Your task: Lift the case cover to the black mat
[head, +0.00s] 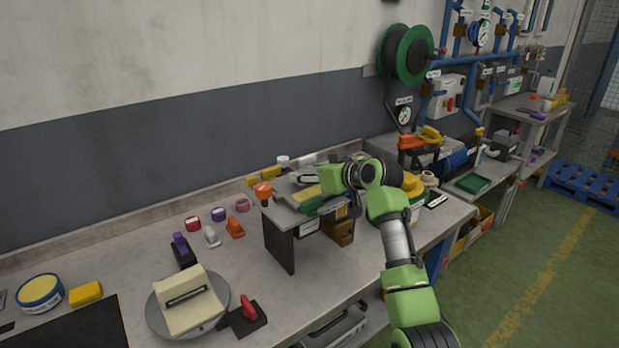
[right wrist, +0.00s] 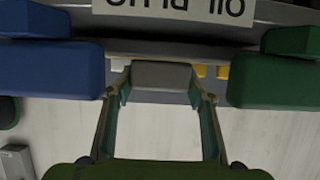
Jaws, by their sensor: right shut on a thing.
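A cream, boxy case (head: 190,309) with a dark slot-like inset on top sits on the round grey turntable (head: 152,315) at the front left. I cannot tell where its cover begins. The black mat (head: 70,328) lies at the lower left, cut by the frame edge. My right arm reaches to the raised stand at the back, far from the case; its fingertips are hidden in the head view. In the right wrist view my right gripper (right wrist: 160,85) is shut on a small grey block (right wrist: 162,74) between its fingers. My left gripper is out of view.
Near the turntable are a red-handled clamp (head: 249,308), a purple-handled one (head: 181,246), tape rolls, a yellow block (head: 86,293) and a round tin (head: 40,291). Bench between turntable and stand is mostly clear.

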